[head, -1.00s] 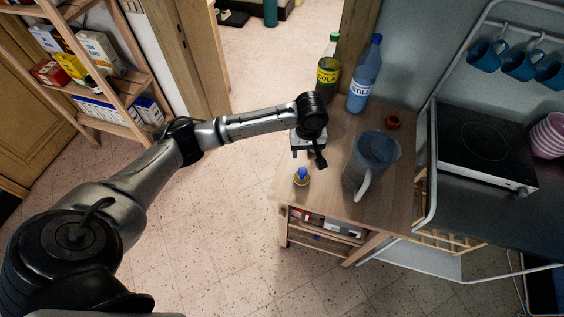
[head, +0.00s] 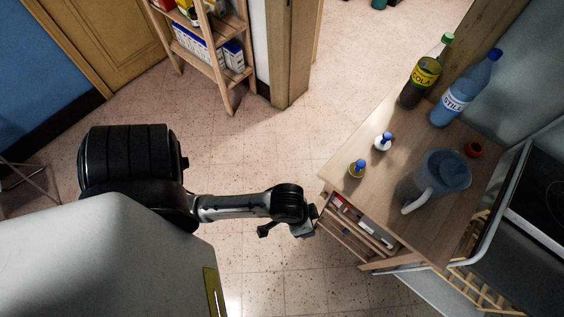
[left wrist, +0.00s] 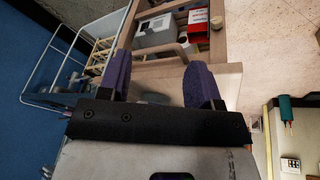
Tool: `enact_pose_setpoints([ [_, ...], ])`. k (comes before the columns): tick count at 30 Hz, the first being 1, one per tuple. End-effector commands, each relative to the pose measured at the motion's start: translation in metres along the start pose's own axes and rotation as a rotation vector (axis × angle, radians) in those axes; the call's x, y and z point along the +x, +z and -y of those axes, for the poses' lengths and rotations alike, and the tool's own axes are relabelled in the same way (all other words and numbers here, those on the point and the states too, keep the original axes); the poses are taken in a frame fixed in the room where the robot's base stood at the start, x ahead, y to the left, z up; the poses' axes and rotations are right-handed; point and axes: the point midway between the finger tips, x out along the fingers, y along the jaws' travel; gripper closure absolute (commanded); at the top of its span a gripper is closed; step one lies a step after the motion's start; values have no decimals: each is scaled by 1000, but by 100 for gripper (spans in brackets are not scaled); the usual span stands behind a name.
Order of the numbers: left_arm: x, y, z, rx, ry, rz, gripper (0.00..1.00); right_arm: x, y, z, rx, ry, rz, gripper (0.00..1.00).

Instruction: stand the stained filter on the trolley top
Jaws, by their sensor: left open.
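The yellowish-brown one, which looks like the stained filter (head: 357,170), is near the trolley's left front edge. The white filter (head: 383,142) is just behind it, to the right. My left gripper (head: 304,230) is empty, off the trolley's left side and apart from both filters. In the left wrist view its two purple-padded fingers (left wrist: 160,75) are spread, with nothing between them. My right gripper is not in view.
A filter jug (head: 433,180), a cola bottle (head: 425,72), a blue water bottle (head: 465,90) and a small reddish-brown pot (head: 473,149) stand on the trolley. Boxes lie on its lower shelf (left wrist: 155,32). A wooden shelf rack (head: 225,65) stands at the back. Open floor lies left of the trolley.

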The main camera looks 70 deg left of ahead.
Motion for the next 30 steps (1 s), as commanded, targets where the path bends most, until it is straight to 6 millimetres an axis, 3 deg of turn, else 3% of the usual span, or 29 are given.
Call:
enact_pose_setpoints([
  [3, -13, 28, 8, 46, -47, -5, 42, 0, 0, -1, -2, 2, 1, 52],
  [9, -27, 50, 19, 98, -107, -3, 42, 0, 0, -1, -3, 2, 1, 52],
  [30, -30, 54, 21, 109, -118, -1, 42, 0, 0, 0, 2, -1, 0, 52],
])
